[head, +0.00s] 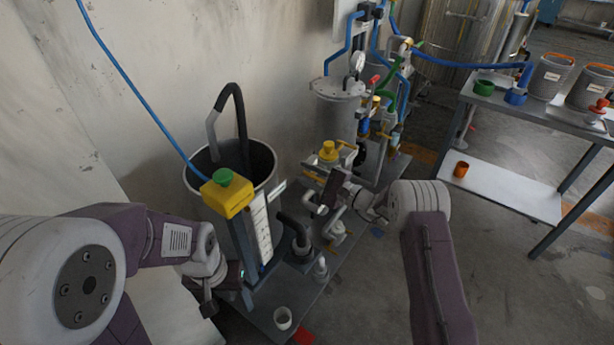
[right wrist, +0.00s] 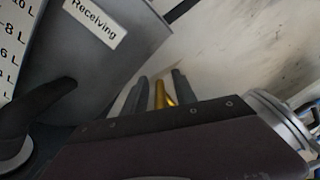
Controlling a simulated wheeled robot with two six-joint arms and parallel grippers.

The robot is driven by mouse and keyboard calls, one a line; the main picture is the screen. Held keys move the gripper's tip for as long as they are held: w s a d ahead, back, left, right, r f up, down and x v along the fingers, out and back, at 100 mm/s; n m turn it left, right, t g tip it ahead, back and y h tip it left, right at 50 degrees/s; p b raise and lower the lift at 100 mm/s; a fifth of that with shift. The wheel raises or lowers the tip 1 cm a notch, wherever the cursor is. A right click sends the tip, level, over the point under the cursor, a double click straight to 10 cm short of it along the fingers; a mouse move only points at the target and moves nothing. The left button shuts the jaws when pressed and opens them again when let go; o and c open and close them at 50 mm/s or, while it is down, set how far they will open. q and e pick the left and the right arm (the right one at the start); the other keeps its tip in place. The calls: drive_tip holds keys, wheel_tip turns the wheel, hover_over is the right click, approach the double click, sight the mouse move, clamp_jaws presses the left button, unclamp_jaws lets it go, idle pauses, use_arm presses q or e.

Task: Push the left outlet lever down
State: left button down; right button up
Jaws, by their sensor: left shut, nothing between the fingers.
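A yellow lever (head: 313,178) shows beside my right gripper (head: 322,183), under a yellow-topped fitting (head: 328,152). In the right wrist view a yellow bar (right wrist: 164,96) shows between the two grey fingers of my right gripper (right wrist: 158,92), which stand apart. Contact with the bar cannot be told. Which lever is the left outlet one is not clear, as my gripper covers part of the fittings. My left gripper (head: 208,308) is shut and empty, low beside the stand at lower left, away from the levers.
A grey bin (head: 191,185) with a black hose stands by the wall. A yellow box with a green button (head: 227,196) tops a post near my left arm. A bench (head: 500,106) stands right, beyond open floor.

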clamp_jaws()
drive_tip(key=shift+s+f, duration=0.1)
drive_tip(key=shift+f, duration=0.05)
idle(1.2)
